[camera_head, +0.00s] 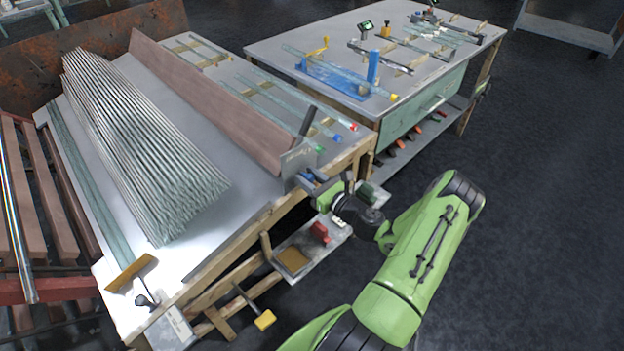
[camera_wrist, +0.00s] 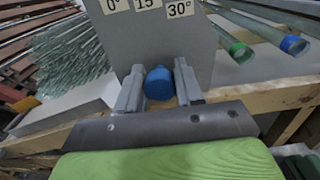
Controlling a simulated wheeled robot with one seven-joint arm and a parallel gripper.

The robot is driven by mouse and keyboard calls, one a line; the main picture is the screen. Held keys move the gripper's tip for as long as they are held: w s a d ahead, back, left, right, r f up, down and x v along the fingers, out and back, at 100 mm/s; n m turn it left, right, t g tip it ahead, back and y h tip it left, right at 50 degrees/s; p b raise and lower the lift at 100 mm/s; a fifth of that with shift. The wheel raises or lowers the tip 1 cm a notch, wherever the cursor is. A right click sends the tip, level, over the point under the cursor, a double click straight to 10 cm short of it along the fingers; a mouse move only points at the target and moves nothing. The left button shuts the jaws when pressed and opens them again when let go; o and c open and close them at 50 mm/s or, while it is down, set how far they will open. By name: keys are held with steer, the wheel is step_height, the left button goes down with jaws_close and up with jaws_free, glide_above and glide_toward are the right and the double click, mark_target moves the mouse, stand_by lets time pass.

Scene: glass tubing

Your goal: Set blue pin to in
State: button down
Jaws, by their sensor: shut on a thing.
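The blue pin (camera_wrist: 159,83) shows as a round blue knob between my two fingers in the wrist view. It is in front of a grey plate (camera_wrist: 160,45) marked 0°, 15° and 30°. My gripper (camera_wrist: 159,88) is shut on the knob, one finger on each side. In the head view my gripper (camera_head: 314,183) is at the near end of the tilted bench, against the grey plate (camera_head: 298,158). A bit of blue shows there between gripper and plate. The pin's shaft is hidden, so I cannot tell how deep it sits.
A bundle of glass tubes (camera_head: 140,140) lies on the tilted bench left of a long brown rail (camera_head: 205,92). Capped tubes, one with a green end (camera_wrist: 240,52) and one blue (camera_wrist: 293,44), lie right of the plate. A small shelf (camera_head: 310,248) sits below my gripper.

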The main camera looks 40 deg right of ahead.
steer(key=c, duration=1.1)
jaws_free()
steer(key=shift+w+r, duration=0.1)
steer(key=o, duration=0.3)
steer(key=shift+w, duration=0.15)
steer(key=s+p, duration=0.2)
steer(key=s, duration=1.4)
steer(key=shift+d+p, duration=0.2)
steer(key=shift+p, duration=0.15)
